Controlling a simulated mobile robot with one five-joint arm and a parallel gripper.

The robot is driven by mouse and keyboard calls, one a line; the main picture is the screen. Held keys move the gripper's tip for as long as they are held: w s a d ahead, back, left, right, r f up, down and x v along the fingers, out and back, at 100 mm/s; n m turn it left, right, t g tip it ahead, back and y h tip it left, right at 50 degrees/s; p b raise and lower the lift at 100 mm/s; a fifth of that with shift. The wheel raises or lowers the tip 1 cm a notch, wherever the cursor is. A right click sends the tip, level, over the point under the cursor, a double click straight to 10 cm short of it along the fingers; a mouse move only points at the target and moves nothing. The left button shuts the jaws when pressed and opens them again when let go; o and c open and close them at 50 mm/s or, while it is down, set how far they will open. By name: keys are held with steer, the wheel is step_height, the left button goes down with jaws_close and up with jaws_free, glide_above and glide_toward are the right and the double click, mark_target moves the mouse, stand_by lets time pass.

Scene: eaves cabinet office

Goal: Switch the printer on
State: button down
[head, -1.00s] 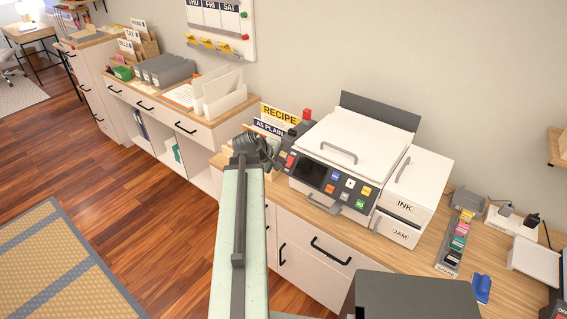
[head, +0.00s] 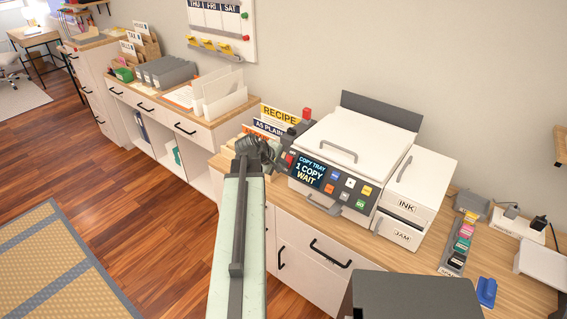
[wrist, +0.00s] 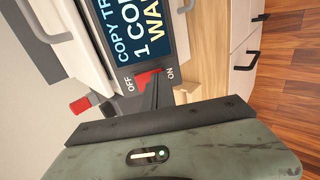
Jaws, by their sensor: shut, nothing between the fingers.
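The printer (head: 352,140) is a white machine on the wooden counter, with a dark front panel of coloured buttons. Its screen (head: 309,171) is lit and reads "COPY TRAY 1 COPY WAIT"; the lit screen also shows in the wrist view (wrist: 139,30). A red switch (wrist: 147,77) sits beside the screen between the labels OFF and ON. My gripper (wrist: 153,92) is shut and empty, with its dark fingertips at the switch. I cannot tell whether they touch it. In the head view my gripper (head: 268,158) is at the printer's left front corner.
White INK and JAM units (head: 406,205) stand at the printer's right. A strip of coloured cartridges (head: 460,240) and a blue item (head: 486,292) lie further right. Recipe sheets (head: 279,116) stand left of the printer.

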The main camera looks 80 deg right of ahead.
steer(key=shift+r+p, duration=0.8)
